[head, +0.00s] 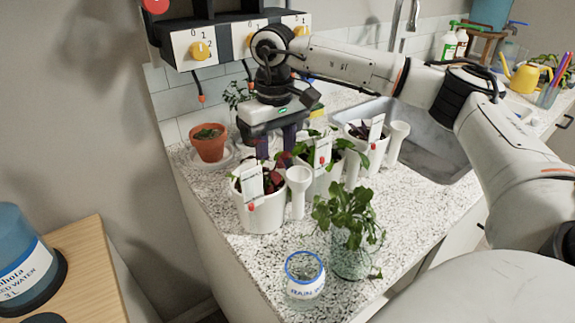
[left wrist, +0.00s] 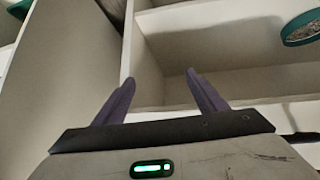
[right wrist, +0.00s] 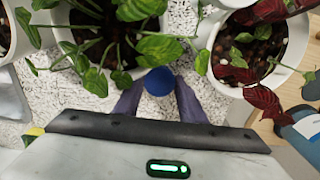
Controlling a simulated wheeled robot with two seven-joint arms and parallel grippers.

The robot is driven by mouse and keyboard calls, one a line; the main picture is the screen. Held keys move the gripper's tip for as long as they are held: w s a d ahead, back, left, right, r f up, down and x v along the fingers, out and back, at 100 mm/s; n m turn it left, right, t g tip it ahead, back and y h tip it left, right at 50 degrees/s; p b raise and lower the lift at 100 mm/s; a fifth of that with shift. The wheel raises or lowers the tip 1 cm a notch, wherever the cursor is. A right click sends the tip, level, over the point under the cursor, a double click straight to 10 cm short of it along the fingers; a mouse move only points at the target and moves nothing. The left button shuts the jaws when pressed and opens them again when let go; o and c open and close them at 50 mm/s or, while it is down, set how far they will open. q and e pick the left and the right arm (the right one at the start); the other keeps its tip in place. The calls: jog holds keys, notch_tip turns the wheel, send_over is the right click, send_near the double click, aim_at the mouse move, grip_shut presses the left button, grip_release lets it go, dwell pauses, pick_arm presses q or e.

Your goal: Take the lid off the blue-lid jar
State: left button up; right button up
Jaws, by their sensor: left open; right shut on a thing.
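In the right wrist view a round blue lid (right wrist: 159,82) shows between the fingertips of my right gripper (right wrist: 160,92), which is shut on it. Whether a jar stands under the lid is hidden from above. In the head view my right gripper (head: 277,143) points down behind the white plant pots, and the lid and any jar there do not show. My left gripper (left wrist: 165,95) is open and empty in the left wrist view, in front of pale shelves; it is outside the head view.
White pots, one with red leaves (head: 262,213), crowd the front side of my right gripper. A terracotta pot (head: 208,146) stands to its left. A blue-rimmed glass jar labelled RAIN (head: 303,278) and a leafy cutting in glass (head: 350,258) stand near the counter's front. A sink (head: 430,140) lies right.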

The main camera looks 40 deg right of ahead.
jog(key=d, duration=0.1)
jog(key=d+f+b, duration=0.1)
jog(key=d, duration=0.1)
jog(key=shift+s, duration=0.2)
jog(key=shift+f+b, duration=0.3)
jog(key=shift+b, duration=0.1)
jog(key=shift+f, duration=0.1)
jog(key=o, duration=1.2)
notch_tip(320, 180, up, 12)
jog(key=shift+a+r+p, duration=0.1)
jog(key=shift+r+p, duration=0.05)
jog(key=shift+p, duration=0.5)
